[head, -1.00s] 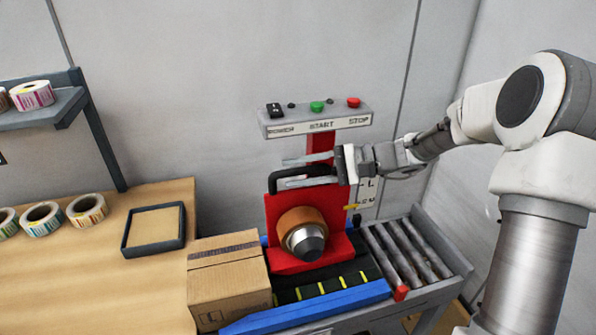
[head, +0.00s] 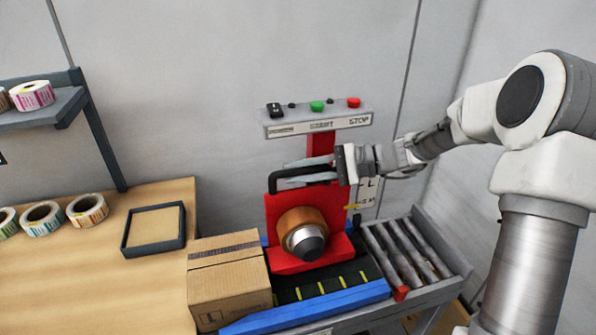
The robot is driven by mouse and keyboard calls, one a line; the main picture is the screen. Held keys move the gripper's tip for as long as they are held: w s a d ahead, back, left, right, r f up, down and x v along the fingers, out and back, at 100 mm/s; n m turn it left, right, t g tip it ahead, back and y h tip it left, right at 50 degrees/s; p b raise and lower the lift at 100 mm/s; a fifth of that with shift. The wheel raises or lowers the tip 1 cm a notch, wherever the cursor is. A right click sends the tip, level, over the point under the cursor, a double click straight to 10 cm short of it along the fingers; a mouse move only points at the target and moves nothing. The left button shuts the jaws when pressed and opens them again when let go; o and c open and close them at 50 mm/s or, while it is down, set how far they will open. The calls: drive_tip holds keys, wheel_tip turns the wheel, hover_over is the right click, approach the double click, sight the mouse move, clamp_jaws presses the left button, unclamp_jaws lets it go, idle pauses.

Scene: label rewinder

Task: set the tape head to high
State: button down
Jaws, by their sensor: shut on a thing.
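The red tape head (head: 284,210) stands over the conveyor in the head view, with a brown tape roll (head: 303,217) and a grey hub on its front. A black handle (head: 290,177) arches over its top. My gripper (head: 308,173) comes in from the right and is shut on this handle, one finger above or behind its bar and one in front. A yellow pointer (head: 353,206) at the head's right side is beside a white scale plate (head: 368,192). The plate's lower part shows near the pointer; its upper part is partly hidden by my gripper.
A control bar (head: 318,120) with a black switch, green and red buttons is above the head. A cardboard box (head: 228,277) stands left of it on the belt. Rollers (head: 408,250) are at right. A shelf and table with label rolls are at left.

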idle(0.6)
wheel_tip(320, 180, up, 6)
drive_tip(key=p, duration=0.3)
drive_tip(key=shift+w+r, duration=0.1)
drive_tip(key=c, duration=0.8)
unclamp_jaws()
drive_tip(key=shift+o, duration=0.2)
drive_tip(key=shift+d, duration=0.25)
drive_tip(key=b+v, duration=0.1)
drive_tip(key=v, duration=1.6)
